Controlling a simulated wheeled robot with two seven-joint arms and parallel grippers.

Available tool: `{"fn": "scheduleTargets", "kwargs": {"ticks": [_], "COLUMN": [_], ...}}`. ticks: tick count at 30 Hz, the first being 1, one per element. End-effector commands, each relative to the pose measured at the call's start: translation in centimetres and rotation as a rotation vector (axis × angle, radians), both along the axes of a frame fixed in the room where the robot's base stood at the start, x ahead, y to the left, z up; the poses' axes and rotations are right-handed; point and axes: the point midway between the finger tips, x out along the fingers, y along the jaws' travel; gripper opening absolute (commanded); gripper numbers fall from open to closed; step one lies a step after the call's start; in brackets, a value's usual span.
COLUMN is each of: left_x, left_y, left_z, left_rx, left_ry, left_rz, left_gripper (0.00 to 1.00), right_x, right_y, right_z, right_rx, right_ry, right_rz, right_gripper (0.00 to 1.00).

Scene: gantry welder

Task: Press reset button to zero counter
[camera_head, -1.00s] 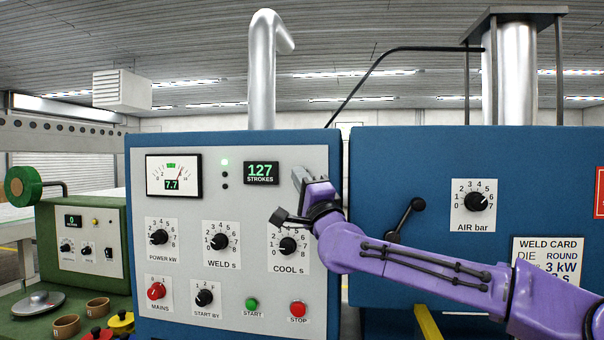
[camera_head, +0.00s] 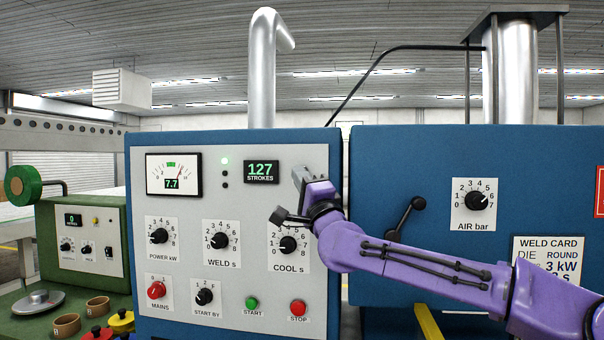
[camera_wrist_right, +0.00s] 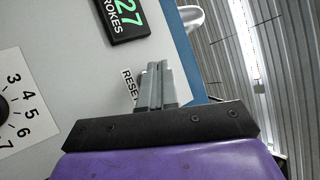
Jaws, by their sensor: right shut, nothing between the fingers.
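The stroke counter (camera_head: 261,173) on the grey panel reads 127 in green digits. It also shows, cut off, in the right wrist view (camera_wrist_right: 122,17). My right gripper (camera_head: 300,178) is just right of and slightly below the counter, near the panel's right edge. In the right wrist view its fingers (camera_wrist_right: 156,72) are together and empty, pointing at the panel. A white RESET label (camera_wrist_right: 129,86) shows partly beside the fingers. The reset button itself is hidden behind the fingers, so I cannot tell whether they touch it. My left gripper is out of view.
The COOL dial (camera_head: 288,245) sits just below my right gripper. A green START button (camera_head: 251,304) and red STOP button (camera_head: 298,308) are lower on the panel. A black lever (camera_head: 417,204) stands on the blue cabinet (camera_head: 400,150) to the right, close to my arm.

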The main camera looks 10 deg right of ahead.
Motion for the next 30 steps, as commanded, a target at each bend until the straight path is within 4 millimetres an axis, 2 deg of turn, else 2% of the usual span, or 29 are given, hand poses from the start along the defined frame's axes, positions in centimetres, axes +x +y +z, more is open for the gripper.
{"fn": "scheduleTargets", "kwargs": {"ticks": [20, 30], "left_x": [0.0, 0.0], "left_y": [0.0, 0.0], "left_z": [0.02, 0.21], "left_rx": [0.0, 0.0], "left_ry": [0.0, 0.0], "left_rz": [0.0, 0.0], "left_gripper": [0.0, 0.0], "right_x": [0.04, 0.79], "right_y": [0.0, -0.33], "right_z": [0.0, -0.02], "right_rx": [0.0, 0.0], "right_ry": [0.0, 0.001], "right_rz": [0.0, 0.0], "right_gripper": [0.0, 0.0]}}
